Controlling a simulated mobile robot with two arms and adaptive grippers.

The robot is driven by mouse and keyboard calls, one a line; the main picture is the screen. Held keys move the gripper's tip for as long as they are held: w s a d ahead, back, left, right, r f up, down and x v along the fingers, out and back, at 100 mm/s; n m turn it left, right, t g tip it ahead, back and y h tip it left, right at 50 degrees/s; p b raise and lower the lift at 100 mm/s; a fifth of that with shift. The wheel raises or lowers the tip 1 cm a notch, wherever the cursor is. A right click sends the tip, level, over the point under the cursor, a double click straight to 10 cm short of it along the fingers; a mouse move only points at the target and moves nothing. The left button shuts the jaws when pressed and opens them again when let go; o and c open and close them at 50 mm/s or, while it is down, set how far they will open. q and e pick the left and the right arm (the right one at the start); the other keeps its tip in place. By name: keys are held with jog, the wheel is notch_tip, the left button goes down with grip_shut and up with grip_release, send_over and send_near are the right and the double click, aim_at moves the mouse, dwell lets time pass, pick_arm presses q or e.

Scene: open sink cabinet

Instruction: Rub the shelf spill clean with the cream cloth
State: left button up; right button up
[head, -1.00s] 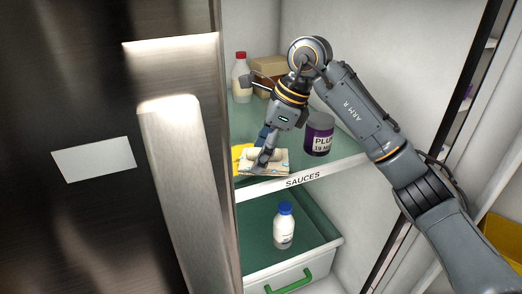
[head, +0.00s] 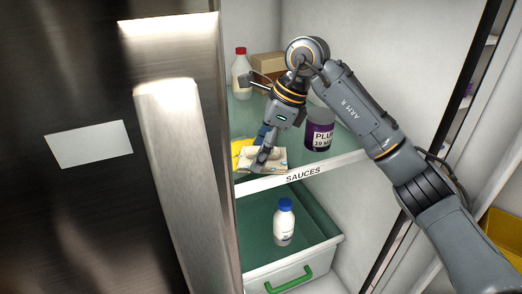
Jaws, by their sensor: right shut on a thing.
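The cream cloth (head: 277,158) is folded flat on the shelf (head: 335,160), near its front edge and left of the middle. My right gripper (head: 261,160) points down and is shut on the cloth, pressing it on the shelf. A yellow patch (head: 242,155), which looks like the spill, shows at the left of the cloth. Part of it is hidden by the cloth, the gripper and the door edge. My left gripper is not in view.
A purple-labelled jar (head: 319,131) stands close right of the cloth. A red-capped bottle (head: 241,74) and a cardboard box (head: 268,72) stand at the back. A steel door (head: 90,210) blocks the left. Below, an open drawer (head: 316,252) holds a blue-capped bottle (head: 284,224).

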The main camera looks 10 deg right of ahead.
jog(key=shift+w+a, duration=0.1)
jog(key=shift+w, duration=0.45)
jog(key=shift+w+a+f, duration=0.1)
jog(key=shift+w+a, duration=0.05)
jog(key=shift+w, duration=0.6)
jog(key=shift+p, duration=0.3)
jog(key=shift+w+a+p, duration=0.15)
jog(key=shift+w+p, duration=0.2)
jog(key=shift+w, duration=0.5)
jog(key=shift+w+a, duration=0.2)
jog(key=shift+w, duration=0.6)
